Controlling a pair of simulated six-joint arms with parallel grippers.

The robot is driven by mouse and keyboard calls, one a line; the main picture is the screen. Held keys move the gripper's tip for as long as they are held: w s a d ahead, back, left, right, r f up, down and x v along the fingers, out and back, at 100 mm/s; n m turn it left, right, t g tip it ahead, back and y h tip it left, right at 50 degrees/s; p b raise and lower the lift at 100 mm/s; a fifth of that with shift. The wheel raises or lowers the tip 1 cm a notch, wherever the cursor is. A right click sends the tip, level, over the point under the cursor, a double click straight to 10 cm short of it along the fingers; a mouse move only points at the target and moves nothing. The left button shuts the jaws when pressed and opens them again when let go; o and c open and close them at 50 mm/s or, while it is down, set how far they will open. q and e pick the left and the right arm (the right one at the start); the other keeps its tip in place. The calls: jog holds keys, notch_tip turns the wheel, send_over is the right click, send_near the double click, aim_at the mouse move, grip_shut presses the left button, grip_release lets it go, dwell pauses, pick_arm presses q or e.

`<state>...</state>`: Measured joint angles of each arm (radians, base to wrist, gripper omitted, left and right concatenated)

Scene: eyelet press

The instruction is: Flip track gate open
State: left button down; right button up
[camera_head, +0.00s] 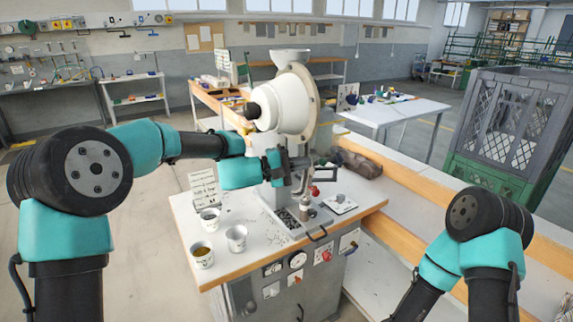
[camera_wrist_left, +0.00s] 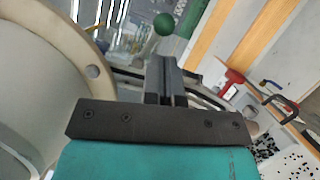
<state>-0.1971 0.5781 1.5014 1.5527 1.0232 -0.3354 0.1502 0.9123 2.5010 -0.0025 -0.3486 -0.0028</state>
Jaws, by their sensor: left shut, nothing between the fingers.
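My left gripper (camera_head: 304,162) reaches in from the left, in front of the press column and just below the white drum (camera_head: 288,100). In the left wrist view its two dark fingers (camera_wrist_left: 165,75) are shut together and empty. Greyish rails (camera_wrist_left: 205,95) run behind the fingertips; I cannot tell whether they touch. A green ball knob (camera_wrist_left: 163,24) shows just beyond the tips. I cannot make out the track gate for certain; the gripper hides part of that area. My right arm is at the lower right, with its gripper outside the view.
A red-handled part (camera_wrist_left: 233,83) lies right of the fingers; a red knob (camera_head: 315,191) stands above the bench (camera_head: 265,245). White cups (camera_head: 236,238) stand at the bench's left. The large drum crowds the gripper's left side in the wrist view (camera_wrist_left: 40,90).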

pick_arm(q)
jog(key=shift+s+d+r, duration=0.1)
jog(key=shift+s+d, duration=0.3)
jog(key=shift+d, duration=0.4)
